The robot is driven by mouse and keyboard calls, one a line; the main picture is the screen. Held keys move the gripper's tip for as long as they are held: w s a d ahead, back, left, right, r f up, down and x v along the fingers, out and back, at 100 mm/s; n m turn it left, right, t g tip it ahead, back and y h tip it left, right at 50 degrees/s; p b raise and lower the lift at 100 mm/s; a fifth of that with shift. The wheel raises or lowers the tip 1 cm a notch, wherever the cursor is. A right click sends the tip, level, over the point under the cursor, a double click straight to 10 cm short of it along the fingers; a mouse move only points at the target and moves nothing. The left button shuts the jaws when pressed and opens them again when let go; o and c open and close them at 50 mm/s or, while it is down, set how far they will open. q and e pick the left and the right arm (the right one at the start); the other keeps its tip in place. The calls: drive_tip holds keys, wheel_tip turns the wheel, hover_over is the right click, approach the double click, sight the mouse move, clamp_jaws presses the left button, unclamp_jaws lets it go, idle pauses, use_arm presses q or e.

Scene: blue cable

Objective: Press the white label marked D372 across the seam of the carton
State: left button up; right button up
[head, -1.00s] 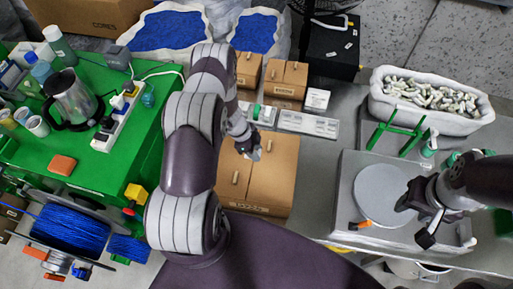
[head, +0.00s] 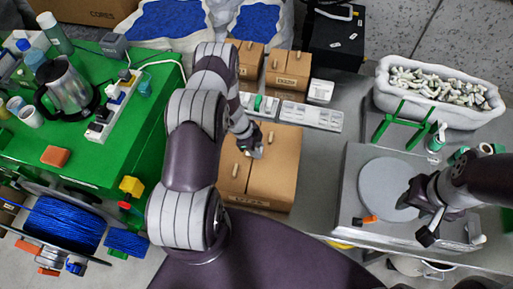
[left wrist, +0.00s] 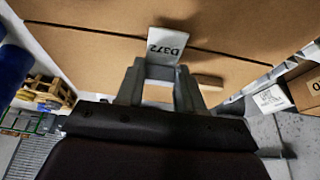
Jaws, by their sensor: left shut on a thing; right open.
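The brown carton (head: 273,178) lies on the grey table, its lengthwise seam showing in the head view. My left gripper (head: 256,152) is over its top. In the left wrist view, my left gripper (left wrist: 160,75) is shut on the white label (left wrist: 167,44) marked D372. The label sticks out past the fingertips and overlaps the dark seam line (left wrist: 225,54) of the carton top (left wrist: 100,25). I cannot tell whether it touches the cardboard. My right gripper (head: 432,216) is open and empty, over the grey platform with the round plate.
Small tan pieces (head: 270,137) stand on the carton. Smaller cartons (head: 287,72) and a parts tray (head: 310,117) are behind it. The round plate (head: 388,188) and a white bin of fittings (head: 440,98) are at right. A green bench (head: 110,160) with a kettle is at left.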

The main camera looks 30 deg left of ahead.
use_arm(q)
drive_tip(key=shift+f, duration=0.15)
drive_tip(key=shift+f, duration=0.1)
idle(0.3)
drive_tip(key=shift+s+f+b, duration=0.15)
drive_tip(key=shift+s+b, duration=0.05)
drive_tip(key=shift+b, duration=0.25)
drive_tip(key=shift+f+b, duration=0.25)
drive_tip(key=shift+b, duration=0.05)
idle(1.1)
drive_tip(key=o, duration=1.2)
